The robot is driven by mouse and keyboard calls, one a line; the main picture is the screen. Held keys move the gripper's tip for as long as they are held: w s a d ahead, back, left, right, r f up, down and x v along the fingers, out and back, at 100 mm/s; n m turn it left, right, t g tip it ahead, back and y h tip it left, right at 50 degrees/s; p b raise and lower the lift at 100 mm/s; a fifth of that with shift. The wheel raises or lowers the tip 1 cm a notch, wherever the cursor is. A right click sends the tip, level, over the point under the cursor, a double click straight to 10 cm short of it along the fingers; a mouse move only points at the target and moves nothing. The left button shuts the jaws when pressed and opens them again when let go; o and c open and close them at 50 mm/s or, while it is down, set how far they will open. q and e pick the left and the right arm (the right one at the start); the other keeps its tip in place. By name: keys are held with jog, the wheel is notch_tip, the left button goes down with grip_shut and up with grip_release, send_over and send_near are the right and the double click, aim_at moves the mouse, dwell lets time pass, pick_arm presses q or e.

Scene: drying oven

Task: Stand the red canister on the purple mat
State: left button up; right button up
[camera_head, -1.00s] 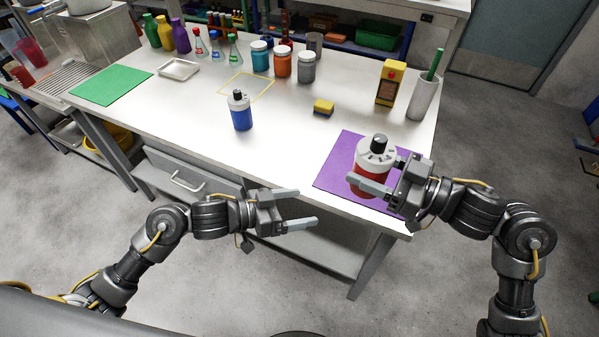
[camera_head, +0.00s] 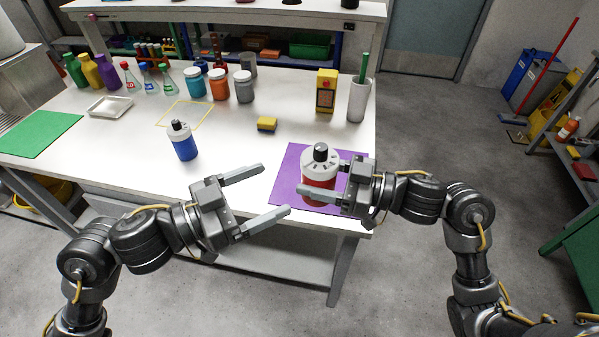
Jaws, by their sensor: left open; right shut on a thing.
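The red canister (camera_head: 318,186), with a white top and black cap, is upright over the purple mat (camera_head: 286,178) near the table's front right edge. My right gripper (camera_head: 330,182) is shut on it from the right, with one finger across its front. I cannot tell whether the canister's base touches the mat or hangs a little above it. My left gripper (camera_head: 275,189) is open and empty, to the left of the canister, with its fingers pointing right; one fingertip overlaps the mat's left edge in the picture.
A blue bottle (camera_head: 184,147) stands left of the mat. A yellow sponge (camera_head: 267,124), a yellow box (camera_head: 326,92) and a grey cup (camera_head: 358,104) are behind it. Jars, flasks, a white tray (camera_head: 110,106) and a green mat (camera_head: 38,134) lie further left. The table between is clear.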

aim_at(304, 175)
pick_arm(q)
jog(key=x, duration=1)
jog(key=shift+c, duration=0.2)
jog(key=c, duration=0.9)
jog(key=shift+c, duration=1.3)
pick_arm(e)
jog(key=o, duration=1.1)
jog(key=v, duration=1.2)
jog(key=shift+d, duration=0.1)
